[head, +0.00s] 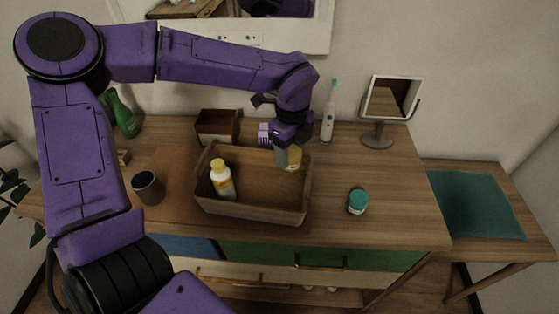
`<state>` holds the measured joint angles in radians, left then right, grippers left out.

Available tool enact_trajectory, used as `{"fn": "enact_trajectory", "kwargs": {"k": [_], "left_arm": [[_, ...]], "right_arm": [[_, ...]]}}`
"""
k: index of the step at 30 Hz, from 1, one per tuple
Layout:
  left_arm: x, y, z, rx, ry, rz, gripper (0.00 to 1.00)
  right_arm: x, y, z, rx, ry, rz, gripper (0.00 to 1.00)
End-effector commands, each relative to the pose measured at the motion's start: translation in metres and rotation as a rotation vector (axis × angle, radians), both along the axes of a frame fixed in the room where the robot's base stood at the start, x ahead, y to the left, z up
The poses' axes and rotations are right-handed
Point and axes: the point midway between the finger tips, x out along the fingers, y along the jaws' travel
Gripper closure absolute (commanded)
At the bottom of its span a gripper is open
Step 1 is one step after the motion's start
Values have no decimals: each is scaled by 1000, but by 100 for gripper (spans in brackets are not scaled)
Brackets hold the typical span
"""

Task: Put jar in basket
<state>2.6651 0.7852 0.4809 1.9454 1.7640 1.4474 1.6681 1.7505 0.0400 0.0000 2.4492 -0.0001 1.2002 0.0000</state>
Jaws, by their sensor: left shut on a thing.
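The basket (251,210) is a brown open rectangular box on the wooden dresser top. My left gripper (286,152) points down over its back right part. It is shut on a small yellowish jar-like thing (295,157), partly hidden by the gripper. I cannot tell whether this thing touches the basket. A white bottle with a yellow cap (222,182) stands inside the basket at the left. A small jar with a teal lid (357,202) stands on the dresser to the right of the basket. My right gripper is out of view.
A dark cup (148,188) stands left of the basket. A dark brown box (217,127), an electric toothbrush (328,118) and a mirror on a stand (390,99) are behind it. A green bottle (122,114) is at back left.

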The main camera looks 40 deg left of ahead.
Motion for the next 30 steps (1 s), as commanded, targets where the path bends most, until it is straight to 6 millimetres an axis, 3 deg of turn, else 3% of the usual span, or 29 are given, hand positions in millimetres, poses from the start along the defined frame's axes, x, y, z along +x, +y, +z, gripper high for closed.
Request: {"fn": "enact_trajectory", "kwargs": {"k": [5, 14, 27, 28, 30], "left_arm": [[-8, -1, -36, -2, -1, -4, 79], [1, -1, -87, 0, 7, -3, 79], [2, 0, -98, -2, 6, 0, 80], [2, 0, -97, -1, 6, 0, 37], [2, 0, -96, -1, 6, 0, 21]], "right_arm": [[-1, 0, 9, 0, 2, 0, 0], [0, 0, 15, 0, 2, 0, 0], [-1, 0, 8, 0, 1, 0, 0], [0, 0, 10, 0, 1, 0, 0], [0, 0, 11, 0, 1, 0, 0]]}}
